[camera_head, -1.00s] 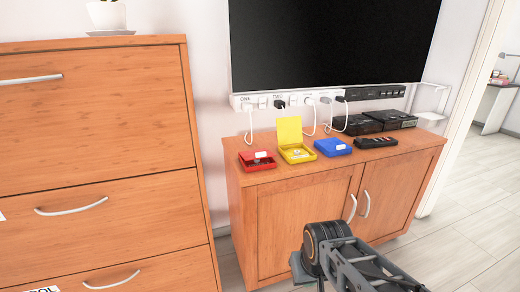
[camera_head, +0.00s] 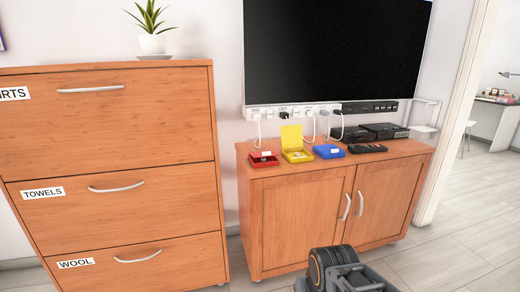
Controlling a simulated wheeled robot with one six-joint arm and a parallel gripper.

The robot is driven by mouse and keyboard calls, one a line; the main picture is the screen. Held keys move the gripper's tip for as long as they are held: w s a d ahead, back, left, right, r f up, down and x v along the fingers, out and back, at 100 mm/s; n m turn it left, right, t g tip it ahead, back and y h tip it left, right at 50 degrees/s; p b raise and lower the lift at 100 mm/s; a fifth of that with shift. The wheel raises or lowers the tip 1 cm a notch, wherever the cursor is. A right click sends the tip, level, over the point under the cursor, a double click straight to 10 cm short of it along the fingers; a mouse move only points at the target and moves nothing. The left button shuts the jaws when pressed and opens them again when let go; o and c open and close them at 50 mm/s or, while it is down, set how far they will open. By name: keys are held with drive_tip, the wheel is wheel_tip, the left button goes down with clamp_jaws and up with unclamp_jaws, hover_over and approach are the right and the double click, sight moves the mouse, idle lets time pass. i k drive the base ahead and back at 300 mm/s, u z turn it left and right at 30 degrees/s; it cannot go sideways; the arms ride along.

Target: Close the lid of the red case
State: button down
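The red case (camera_head: 263,160) is small and sits at the left end of the top of the low wooden cabinet (camera_head: 310,208). It carries a small white patch and looks low, with no raised lid standing up; it is too small to tell whether its lid is shut. Part of my arm shows at the bottom of the head view, well below and in front of the cabinet top. My gripper's fingers are not in view, and nothing of mine touches the red case.
A yellow case (camera_head: 297,155) with its lid standing up is right of the red one, then a blue case (camera_head: 329,151) and a dark device (camera_head: 367,149). A power strip (camera_head: 366,107) and cables are behind. A tall drawer cabinet (camera_head: 110,150) stands left. Floor (camera_head: 440,255) is clear at right.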

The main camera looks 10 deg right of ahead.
sight(268, 154)
drive_tip(key=u, duration=0.5)
drive_tip(key=i, duration=0.65)
drive_tip(key=u, duration=0.4)
